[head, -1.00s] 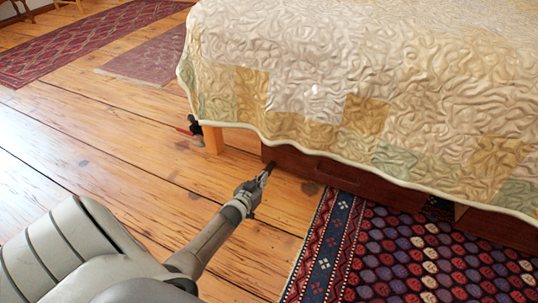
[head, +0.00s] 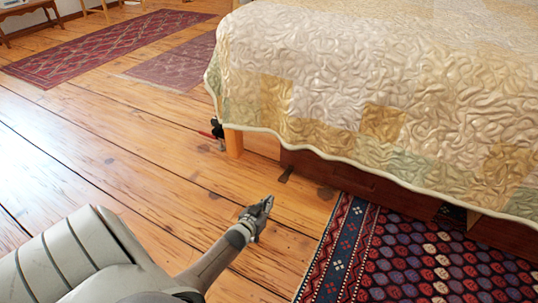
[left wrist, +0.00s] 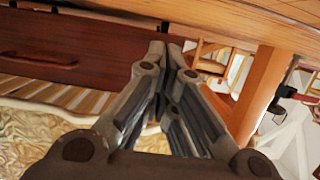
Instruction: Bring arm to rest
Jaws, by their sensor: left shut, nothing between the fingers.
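My left gripper (head: 266,204) is over the wooden floor in the head view, in front of the bed's near left corner. Its fingers are together with nothing between them. It is apart from the bed and from the dark wooden drawer (head: 345,178) under it. In the left wrist view the closed fingertips (left wrist: 166,48) meet in the middle of the picture, and the drawer front with its handle (left wrist: 38,61) shows at the left. My left arm reaches in from the bottom left of the head view. My right gripper is not in view.
The bed's patterned quilt (head: 370,80) hangs over its edge on the right. A light wooden bed leg (head: 233,143) stands at its corner, with a small dark and red object (head: 217,130) beside it. A patterned rug (head: 400,250) lies at the lower right. The floor (head: 120,140) at left is open.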

